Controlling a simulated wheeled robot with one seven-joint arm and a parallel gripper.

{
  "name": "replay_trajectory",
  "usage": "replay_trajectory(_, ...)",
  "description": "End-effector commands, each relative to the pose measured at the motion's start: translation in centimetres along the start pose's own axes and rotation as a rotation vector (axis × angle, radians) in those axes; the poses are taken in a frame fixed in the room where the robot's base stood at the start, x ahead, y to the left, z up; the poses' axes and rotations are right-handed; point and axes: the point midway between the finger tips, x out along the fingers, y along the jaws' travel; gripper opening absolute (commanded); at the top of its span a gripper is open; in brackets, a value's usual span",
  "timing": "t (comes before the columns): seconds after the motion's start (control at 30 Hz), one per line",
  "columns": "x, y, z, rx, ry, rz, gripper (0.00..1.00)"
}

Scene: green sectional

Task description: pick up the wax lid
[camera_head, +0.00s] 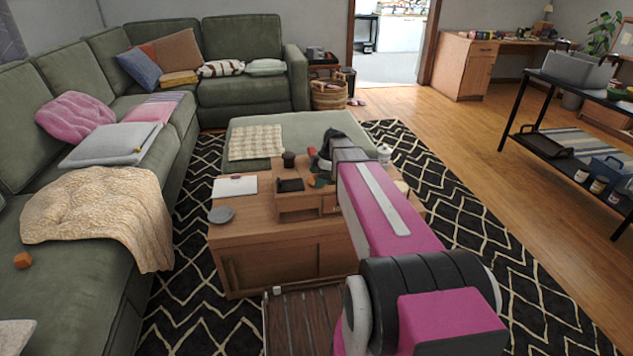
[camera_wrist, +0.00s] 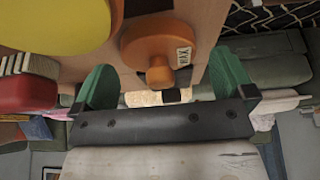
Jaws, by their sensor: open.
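The wax lid (camera_wrist: 152,42) is an orange-brown round piece with a knob and a white label reading WAX. It shows in the upper middle of the wrist view. My gripper (camera_wrist: 163,82) is open, with one green fingertip on each side of the lid's knob. The knob lies between the fingers in the picture, and I see no clear contact. In the head view my arm reaches over the wooden coffee table (camera_head: 245,211). It hides much of the right side of the tabletop, and I cannot make out the lid there.
In the wrist view a yellow round thing (camera_wrist: 50,22) and a red thing (camera_wrist: 22,93) are close on the left. A grey disc (camera_head: 221,214), a white pad (camera_head: 235,186) and a dark cup (camera_head: 289,159) are on the table. The green sofa (camera_head: 75,270) stands left.

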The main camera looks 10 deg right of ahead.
Motion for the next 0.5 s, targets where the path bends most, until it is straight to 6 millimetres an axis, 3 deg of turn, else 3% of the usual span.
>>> replay_trajectory(0.27, 0.75, -0.01, -0.01, 0.0, 0.0, 0.0, 1.0)
replay_trajectory(0.3, 0.75, -0.01, -0.01, 0.0, 0.0, 0.0, 0.94)
replay_trajectory(0.43, 0.73, -0.02, -0.01, 0.0, 0.0, 0.0, 0.51)
replay_trajectory(0.5, 0.72, -0.02, -0.01, 0.0, 0.0, 0.0, 0.51)
